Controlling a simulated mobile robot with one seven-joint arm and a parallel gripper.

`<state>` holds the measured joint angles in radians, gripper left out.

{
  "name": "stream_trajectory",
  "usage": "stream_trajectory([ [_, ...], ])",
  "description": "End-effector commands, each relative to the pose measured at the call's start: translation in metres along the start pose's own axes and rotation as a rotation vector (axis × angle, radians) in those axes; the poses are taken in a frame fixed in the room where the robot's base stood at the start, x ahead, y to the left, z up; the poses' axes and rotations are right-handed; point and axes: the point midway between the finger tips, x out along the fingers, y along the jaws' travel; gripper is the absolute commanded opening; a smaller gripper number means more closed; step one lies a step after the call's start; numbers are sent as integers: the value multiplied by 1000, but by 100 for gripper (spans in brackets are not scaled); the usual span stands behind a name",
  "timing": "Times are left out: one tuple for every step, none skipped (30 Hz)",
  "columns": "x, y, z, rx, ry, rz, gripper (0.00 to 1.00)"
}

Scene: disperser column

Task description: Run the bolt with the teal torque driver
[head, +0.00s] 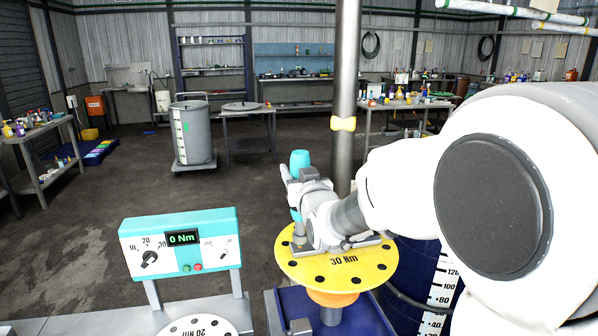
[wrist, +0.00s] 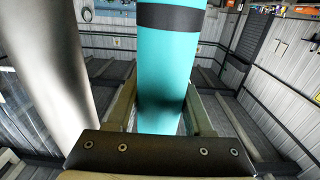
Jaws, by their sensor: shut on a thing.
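The teal torque driver (head: 299,159) stands upright above the left side of the yellow round flange marked 30 Nm (head: 343,274). My gripper (head: 296,186) is shut around its body. In the wrist view the teal driver (wrist: 165,65), with a dark band, fills the space between the two fingers of my gripper (wrist: 160,106). The driver's lower end is near the flange's left top; my arm partly hides it, and I cannot tell whether it sits on a bolt. The flange has several dark holes near its rim.
A grey column (head: 345,85) with a yellow collar rises close behind my gripper. A teal and white control box (head: 181,243) reads 0 Nm at the left. A white disc marked 20 Nm (head: 197,327) lies below it. A blue drum (head: 421,285) stands right of the flange.

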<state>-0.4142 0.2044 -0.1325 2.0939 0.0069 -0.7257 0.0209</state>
Motion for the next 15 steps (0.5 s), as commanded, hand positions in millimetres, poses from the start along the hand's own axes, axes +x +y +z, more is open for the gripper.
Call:
stream_trajectory([
  [0, 0, -1, 0, 5, 0, 0],
  [0, 0, -1, 0, 5, 0, 0],
  [0, 0, -1, 0, 5, 0, 0],
  [0, 0, 0, 0, 5, 0, 0],
  [0, 0, 0, 0, 5, 0, 0],
  [0, 0, 0, 0, 5, 0, 0],
  [0, 0, 0, 0, 5, 0, 0],
  [0, 0, 1, 0, 5, 0, 0],
  [0, 0, 1, 0, 5, 0, 0],
  [0, 0, 1, 0, 5, 0, 0],
  [0, 0, 1, 0, 5, 0, 0],
  [0, 0, 2, 0, 5, 0, 0],
  [0, 0, 2, 0, 5, 0, 0],
  [0, 0, 2, 0, 5, 0, 0],
  [0, 0, 2, 0, 5, 0, 0],
])
